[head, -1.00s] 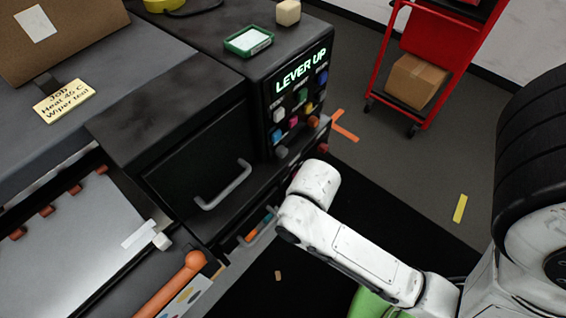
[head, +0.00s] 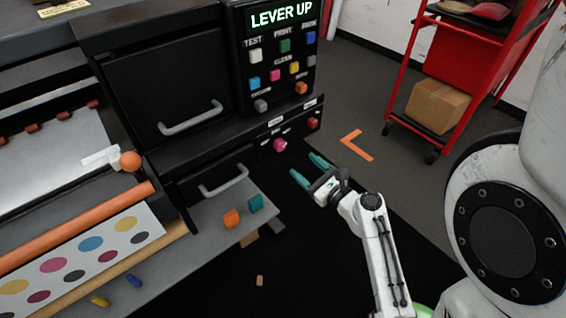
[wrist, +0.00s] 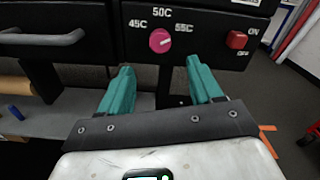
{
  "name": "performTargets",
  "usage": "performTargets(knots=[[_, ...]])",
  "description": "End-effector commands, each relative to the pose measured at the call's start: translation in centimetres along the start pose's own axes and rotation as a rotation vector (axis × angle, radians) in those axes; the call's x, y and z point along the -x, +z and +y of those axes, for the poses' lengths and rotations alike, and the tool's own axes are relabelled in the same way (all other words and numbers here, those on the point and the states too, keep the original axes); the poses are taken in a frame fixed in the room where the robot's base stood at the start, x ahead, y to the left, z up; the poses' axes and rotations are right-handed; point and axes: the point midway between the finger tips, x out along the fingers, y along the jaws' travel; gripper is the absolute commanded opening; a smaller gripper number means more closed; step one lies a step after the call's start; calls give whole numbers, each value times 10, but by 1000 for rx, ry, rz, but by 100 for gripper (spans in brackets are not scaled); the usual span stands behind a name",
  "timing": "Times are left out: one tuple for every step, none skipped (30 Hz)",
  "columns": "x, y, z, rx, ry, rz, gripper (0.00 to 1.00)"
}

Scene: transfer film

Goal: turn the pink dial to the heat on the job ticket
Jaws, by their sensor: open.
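The pink dial (wrist: 160,40) is on the machine's dark front panel in the wrist view, with 45C at its left, 50C above and 55C at its right. The job ticket (head: 65,8) is cut by the top edge; the earlier head frame reads Heat 45 C.
A red on/off switch (wrist: 237,40) is right of the dial. The display (head: 282,14) reads LEVER UP above several coloured buttons. A drawer handle (head: 224,181) juts out left of the dial. A red cart (head: 460,70) stands at the right.

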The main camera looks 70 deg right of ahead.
Motion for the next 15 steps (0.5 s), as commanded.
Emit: performTargets(knots=[[-3, 0, -2, -11, -7, -3, 65], [-5, 1, -2, -13, -8, -3, 65], [-9, 1, -2, -13, -7, -4, 65], [-13, 2, -2, -11, -7, -4, 65], [-17, 2, -2, -10, -7, -5, 65], [-23, 2, -2, -10, -5, -4, 65], [-29, 3, -2, -8, -4, -5, 65], [-34, 3, -2, -8, -4, -5, 65], [-42, 2, -2, -9, -4, -5, 65], [-48, 3, -2, -8, -4, -5, 65], [-53, 3, -2, -8, -3, -4, 65], [-61, 2, -2, -8, -3, -4, 65], [-66, 2, -2, -8, -3, -4, 65], [-71, 2, -2, -7, -3, -4, 65], [-77, 2, -2, -6, -3, -3, 65]])
